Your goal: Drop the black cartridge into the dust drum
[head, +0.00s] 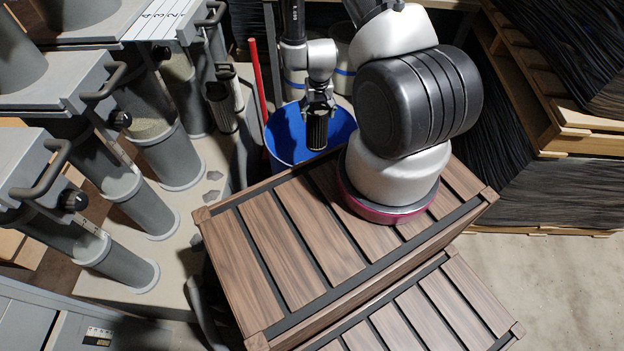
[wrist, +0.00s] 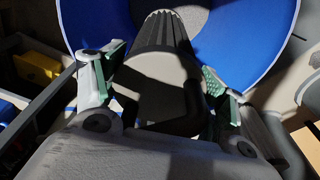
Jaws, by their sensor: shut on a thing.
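The black cartridge (head: 317,132) is ribbed and hangs roughly upright below my gripper (head: 318,104). In the wrist view the cartridge (wrist: 165,85) sits between the two green-padded fingers of my gripper (wrist: 160,85), its ribbed end pointing away from the camera. My gripper is shut on it. The dust drum (head: 284,140) is round and blue inside, with an open top. In the head view the cartridge overlaps the drum's opening. The blue drum wall (wrist: 262,35) also shows behind the cartridge in the wrist view. The drum's bottom is mostly hidden.
A brown slatted wooden surface (head: 262,262) lies in front of the drum. A red pole (head: 257,78) stands left of the drum. Grey cylinders with handled housings (head: 125,185) line the left. Pallets of black cable (head: 545,190) fill the right.

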